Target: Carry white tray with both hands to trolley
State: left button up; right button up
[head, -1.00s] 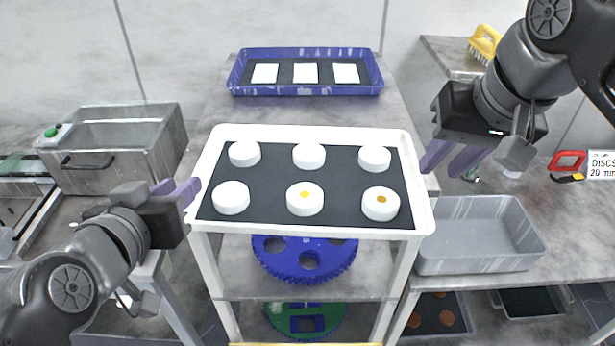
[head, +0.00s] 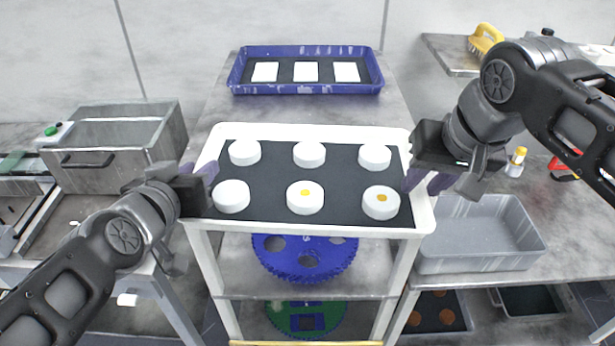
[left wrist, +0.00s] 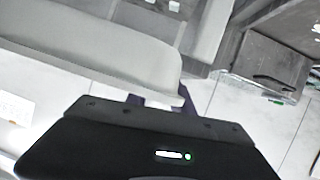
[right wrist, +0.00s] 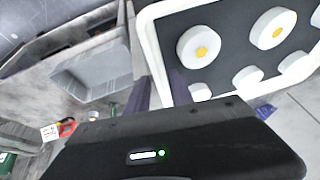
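The white tray (head: 316,226) has a black liner and several white round discs (head: 305,198), some with a yellow or orange spot. It lies level on top of a white-legged frame. My left gripper (head: 197,175) is at the tray's left edge, its purple fingers apart by the rim. The left wrist view shows the pale tray side (left wrist: 100,50) by the fingers. My right gripper (head: 425,183) is at the right edge, fingers apart. In the right wrist view its fingers lie either side of the tray rim (right wrist: 154,50). Contact with the rim is unclear.
A blue tray (head: 306,90) with white squares stands behind on the grey table. A grey bin (head: 480,262) is close on the right, and a metal box (head: 110,172) on the left. Blue (head: 300,268) and green gears are on the shelves below.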

pick_arm(q)
jog(key=shift+w+f, duration=0.1)
jog(key=shift+w, duration=0.05)
pick_arm(e)
jog(key=shift+f, duration=0.15)
pick_arm(q)
grip_shut()
pick_arm(e)
grip_shut()
dwell(1.1)
